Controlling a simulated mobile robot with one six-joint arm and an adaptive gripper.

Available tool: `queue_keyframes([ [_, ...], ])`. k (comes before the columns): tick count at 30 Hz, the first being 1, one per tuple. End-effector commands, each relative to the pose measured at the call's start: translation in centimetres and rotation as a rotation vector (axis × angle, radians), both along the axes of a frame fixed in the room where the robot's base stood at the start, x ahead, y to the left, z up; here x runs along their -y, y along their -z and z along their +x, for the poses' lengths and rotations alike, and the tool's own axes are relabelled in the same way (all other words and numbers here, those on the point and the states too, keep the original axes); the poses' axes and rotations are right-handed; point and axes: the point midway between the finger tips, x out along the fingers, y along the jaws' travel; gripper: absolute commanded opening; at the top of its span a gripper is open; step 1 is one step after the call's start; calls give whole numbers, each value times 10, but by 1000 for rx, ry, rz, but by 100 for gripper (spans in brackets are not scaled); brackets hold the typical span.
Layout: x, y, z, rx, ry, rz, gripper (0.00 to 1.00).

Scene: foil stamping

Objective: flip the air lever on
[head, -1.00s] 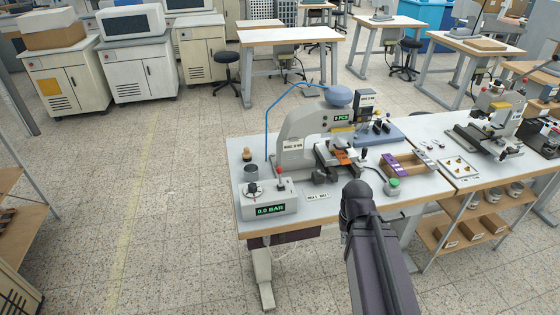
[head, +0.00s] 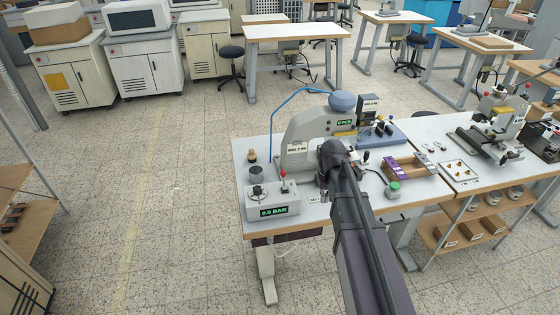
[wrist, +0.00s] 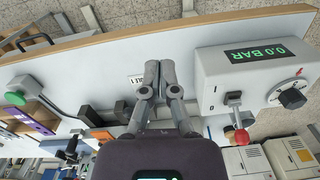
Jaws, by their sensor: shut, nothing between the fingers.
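The air unit (head: 272,211) is a grey box at the front left of the table, with a green display reading 0.0 BAR. The air lever (head: 284,185) has a red knob and stands on top of the box, beside a black dial (head: 257,192). In the wrist view the lever (wrist: 238,122) shows its red ball, with the box (wrist: 212,82) on the right. My gripper (wrist: 151,68) is shut and empty over the table, left of the box and apart from the lever.
The stamping press (head: 300,135) stands behind the air unit, with a blue hose arching over it. A green button (head: 393,188) and a wooden parts tray (head: 424,165) lie to the right. The table's front edge (wrist: 90,45) is clear in the wrist view.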

Motion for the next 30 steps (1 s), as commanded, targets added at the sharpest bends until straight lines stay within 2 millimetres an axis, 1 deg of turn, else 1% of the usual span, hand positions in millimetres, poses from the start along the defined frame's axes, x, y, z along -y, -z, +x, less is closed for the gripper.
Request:
queue_keyframes([
  [1, -19, -21, 36, -6, -32, 3, 0],
  [3, -43, -35, 65, -13, -73, 7, 0],
  [5, -64, -46, 88, -19, -107, 11, 0],
  [6, -77, -53, 102, -23, -128, 13, 0],
  [9, -109, -68, 133, -33, -177, 19, 0],
  [12, -136, -79, 154, -40, -215, 23, 0],
  [15, -155, -85, 168, -45, -243, 26, 0],
  [18, -164, -88, 174, -48, -257, 27, 0],
  [21, -168, -88, 176, -49, -262, 28, 0],
  [30, -168, -87, 175, -49, -262, 27, 0],
])
